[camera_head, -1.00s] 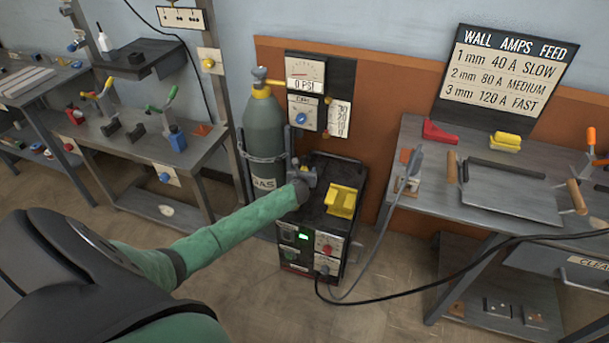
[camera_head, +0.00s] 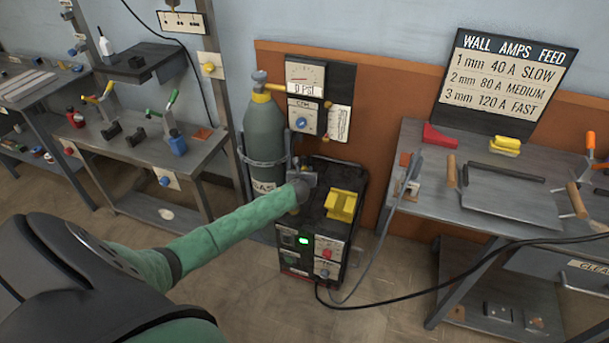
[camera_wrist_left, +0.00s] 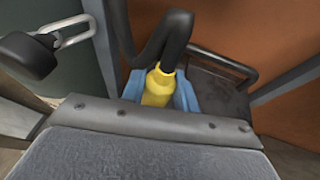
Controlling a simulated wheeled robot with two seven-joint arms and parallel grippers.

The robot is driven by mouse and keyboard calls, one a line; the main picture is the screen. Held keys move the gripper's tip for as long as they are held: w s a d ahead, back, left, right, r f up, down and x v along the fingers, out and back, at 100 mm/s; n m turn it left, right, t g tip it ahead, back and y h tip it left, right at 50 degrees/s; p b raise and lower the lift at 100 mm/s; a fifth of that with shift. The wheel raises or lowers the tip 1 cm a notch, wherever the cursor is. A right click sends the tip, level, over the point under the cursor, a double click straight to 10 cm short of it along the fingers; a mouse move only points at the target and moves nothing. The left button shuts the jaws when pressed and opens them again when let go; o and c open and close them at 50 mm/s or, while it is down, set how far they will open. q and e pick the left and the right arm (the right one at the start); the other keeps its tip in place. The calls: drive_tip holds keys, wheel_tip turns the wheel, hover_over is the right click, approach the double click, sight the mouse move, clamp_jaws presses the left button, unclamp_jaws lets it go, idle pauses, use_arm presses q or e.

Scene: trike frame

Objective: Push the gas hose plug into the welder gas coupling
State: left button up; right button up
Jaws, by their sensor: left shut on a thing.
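The black welder (camera_head: 326,228) stands on the floor at the centre of the head view, a yellow block-like part on its top. My left gripper (camera_head: 310,178) is over the welder's left rear top, beside the gas cylinder (camera_head: 266,132). In the left wrist view, the blue fingers (camera_wrist_left: 160,92) are shut on the yellow gas hose plug (camera_wrist_left: 158,86), with a black hose (camera_wrist_left: 166,38) rising and bending from it. I cannot make out the gas coupling; the gripper and wrist hide that area. My right gripper is not in view.
A gauge panel (camera_head: 319,95) reading 0 PSI hangs behind the welder. A workbench (camera_head: 440,190) with a flat metal tray stands at right, another bench (camera_head: 205,150) at left. A black cable (camera_head: 420,284) and grey cable run from the welder's front to the right.

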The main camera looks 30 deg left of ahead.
use_arm(q)
wheel_tip(320, 180, up, 2)
drive_tip(key=shift+a+r, duration=0.1)
drive_tip(key=shift+r, duration=0.1)
drive_tip(key=s+d+r, duration=0.2)
drive_tip(key=d+r, duration=0.4)
drive_tip(key=d, duration=0.5)
drive_tip(key=shift+s+d+r, duration=0.25)
drive_tip(key=shift+d+r, duration=0.05)
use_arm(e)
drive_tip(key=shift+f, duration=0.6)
